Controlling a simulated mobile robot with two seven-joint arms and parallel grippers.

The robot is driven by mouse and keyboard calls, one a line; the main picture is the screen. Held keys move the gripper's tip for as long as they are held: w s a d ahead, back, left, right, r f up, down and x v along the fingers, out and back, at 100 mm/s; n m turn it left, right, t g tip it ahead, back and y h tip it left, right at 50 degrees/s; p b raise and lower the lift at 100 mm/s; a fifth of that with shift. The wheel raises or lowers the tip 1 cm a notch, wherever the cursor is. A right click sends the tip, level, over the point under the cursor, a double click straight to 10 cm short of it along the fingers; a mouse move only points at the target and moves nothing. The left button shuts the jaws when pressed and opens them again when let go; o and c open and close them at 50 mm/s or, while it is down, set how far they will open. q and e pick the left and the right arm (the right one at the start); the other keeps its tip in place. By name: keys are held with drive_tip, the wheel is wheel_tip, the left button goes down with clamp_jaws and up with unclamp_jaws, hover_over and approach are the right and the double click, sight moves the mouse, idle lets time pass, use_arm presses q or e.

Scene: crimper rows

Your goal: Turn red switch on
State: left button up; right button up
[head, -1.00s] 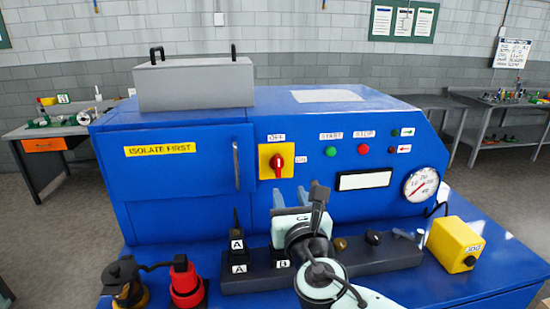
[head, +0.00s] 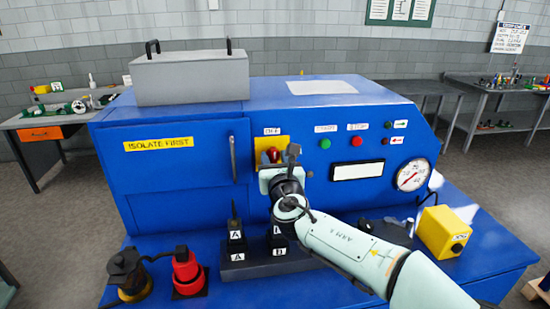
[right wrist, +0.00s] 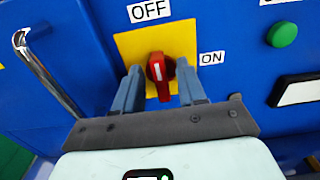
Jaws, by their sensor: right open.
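The red switch (head: 273,154) is a rotary knob on a yellow plate on the blue machine's front. In the right wrist view the red switch (right wrist: 160,73) has its white mark pointing up toward the OFF label (right wrist: 149,10); the ON label (right wrist: 212,58) is to its right. My right gripper (right wrist: 158,88) is open, with one finger on each side of the knob. Whether the fingers touch it I cannot tell. In the head view my right gripper (head: 274,165) hides the lower part of the switch and plate. My left gripper is not in view.
A metal door handle (head: 233,158) is left of the switch. Green START (head: 325,143) and red STOP (head: 357,141) buttons are to its right. Below are a black block with A and B levers (head: 262,262), a red plug (head: 187,272) and a yellow box (head: 443,231).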

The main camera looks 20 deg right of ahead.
clamp_jaws()
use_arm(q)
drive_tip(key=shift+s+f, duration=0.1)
